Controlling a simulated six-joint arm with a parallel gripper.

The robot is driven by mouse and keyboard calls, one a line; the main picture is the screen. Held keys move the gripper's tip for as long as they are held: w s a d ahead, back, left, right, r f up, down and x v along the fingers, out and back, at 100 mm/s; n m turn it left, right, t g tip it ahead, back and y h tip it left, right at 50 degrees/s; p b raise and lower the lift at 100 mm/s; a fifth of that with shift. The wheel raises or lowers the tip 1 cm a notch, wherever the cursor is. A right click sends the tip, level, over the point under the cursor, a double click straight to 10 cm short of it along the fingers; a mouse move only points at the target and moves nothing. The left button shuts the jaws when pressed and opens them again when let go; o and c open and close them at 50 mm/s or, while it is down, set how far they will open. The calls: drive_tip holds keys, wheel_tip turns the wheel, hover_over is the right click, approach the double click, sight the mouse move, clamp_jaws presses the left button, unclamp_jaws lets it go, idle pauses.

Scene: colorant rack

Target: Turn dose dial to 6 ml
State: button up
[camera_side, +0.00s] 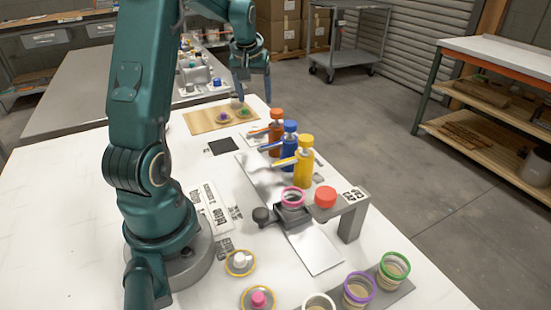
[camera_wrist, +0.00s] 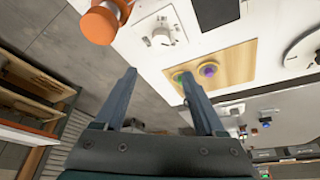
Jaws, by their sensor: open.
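A white plate with a round white knob (camera_wrist: 162,36) and small dark marks, which looks like the dose dial, shows at the top middle of the wrist view. The marks are too small to read, so I cannot tell the dial's setting. My gripper (camera_wrist: 158,74) is open and empty, its two fingers apart with the plate showing beyond their tips. In the side view my gripper (camera_side: 254,98) hangs over the far end of the white table, pointing down. The dial is not clear there, and I see no contact with it.
Orange (camera_side: 276,130), blue (camera_side: 290,140) and yellow (camera_side: 304,165) pump bottles stand in a row nearer the side camera. A wooden board (camera_side: 205,124) with green and purple lids lies close to my gripper.

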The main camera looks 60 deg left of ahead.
wheel_tip(320, 180, up, 9)
drive_tip(key=d+r+m, duration=0.2)
drive_tip(key=d, duration=0.6)
drive_tip(key=d+r+m+t+h, duration=0.1)
drive_tip(key=d+m, duration=0.2)
drive_tip(key=d, duration=0.5)
drive_tip(key=shift+s+d+r+t, duration=0.3)
drive_tip(key=shift+s+d+r, duration=0.05)
drive_tip(key=shift+s, duration=0.1)
